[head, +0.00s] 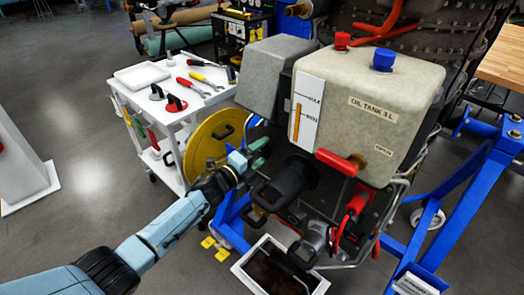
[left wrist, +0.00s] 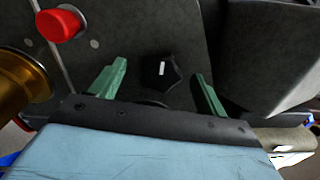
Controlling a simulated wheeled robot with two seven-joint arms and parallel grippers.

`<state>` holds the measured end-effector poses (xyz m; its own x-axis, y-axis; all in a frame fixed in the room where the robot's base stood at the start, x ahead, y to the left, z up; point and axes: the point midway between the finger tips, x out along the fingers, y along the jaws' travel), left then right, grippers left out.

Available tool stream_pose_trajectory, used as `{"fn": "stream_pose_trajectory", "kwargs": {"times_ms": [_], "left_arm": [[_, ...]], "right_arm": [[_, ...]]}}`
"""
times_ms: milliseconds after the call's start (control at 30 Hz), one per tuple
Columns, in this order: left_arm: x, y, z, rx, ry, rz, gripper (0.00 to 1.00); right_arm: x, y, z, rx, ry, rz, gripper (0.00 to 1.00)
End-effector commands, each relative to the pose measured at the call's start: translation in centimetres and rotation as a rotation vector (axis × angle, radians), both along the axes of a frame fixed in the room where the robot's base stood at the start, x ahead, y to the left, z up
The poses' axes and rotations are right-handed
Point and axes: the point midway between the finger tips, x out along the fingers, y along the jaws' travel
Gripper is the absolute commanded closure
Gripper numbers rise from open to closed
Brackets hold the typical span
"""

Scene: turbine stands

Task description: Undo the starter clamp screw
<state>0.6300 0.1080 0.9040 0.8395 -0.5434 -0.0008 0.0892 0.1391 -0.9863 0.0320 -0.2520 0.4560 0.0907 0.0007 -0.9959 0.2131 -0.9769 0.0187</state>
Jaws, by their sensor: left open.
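A black lobed knob (left wrist: 160,72) with a white mark, apparently the starter clamp screw, sits on a dark grey surface in the left wrist view. My left gripper (left wrist: 157,86) is open, with one green finger on each side of the knob. I see gaps between the fingers and the knob, and cannot tell its distance ahead. In the head view my left gripper (head: 260,154) is beside the turbine, left of a black cylinder (head: 289,178) that may be the starter. The knob cannot be made out there. My right gripper is not in view.
A red cap (left wrist: 58,25) and a brass cylinder (left wrist: 20,82) are left of the knob. The oil tank (head: 370,110) rises right of my gripper. A white tool cart (head: 150,78) and a yellow disc (head: 205,140) stand left. A tray (head: 238,270) lies below.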

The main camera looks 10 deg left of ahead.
Motion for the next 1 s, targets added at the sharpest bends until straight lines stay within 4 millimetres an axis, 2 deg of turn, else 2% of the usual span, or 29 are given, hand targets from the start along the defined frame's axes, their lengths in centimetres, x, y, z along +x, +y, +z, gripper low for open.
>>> {"fn": "stream_pose_trajectory", "kwargs": {"times_ms": [200,500,1000], "left_arm": [[-1.6,1.0,0.2,0.001,0.000,-0.001,0.25],[-3.3,2.1,0.1,0.001,-0.001,0.000,0.25],[-3.4,2.2,0.0,0.000,0.001,0.000,0.25]], "right_arm": [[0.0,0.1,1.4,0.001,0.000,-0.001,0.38],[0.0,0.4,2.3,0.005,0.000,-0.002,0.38],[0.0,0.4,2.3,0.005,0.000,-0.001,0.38]]}}
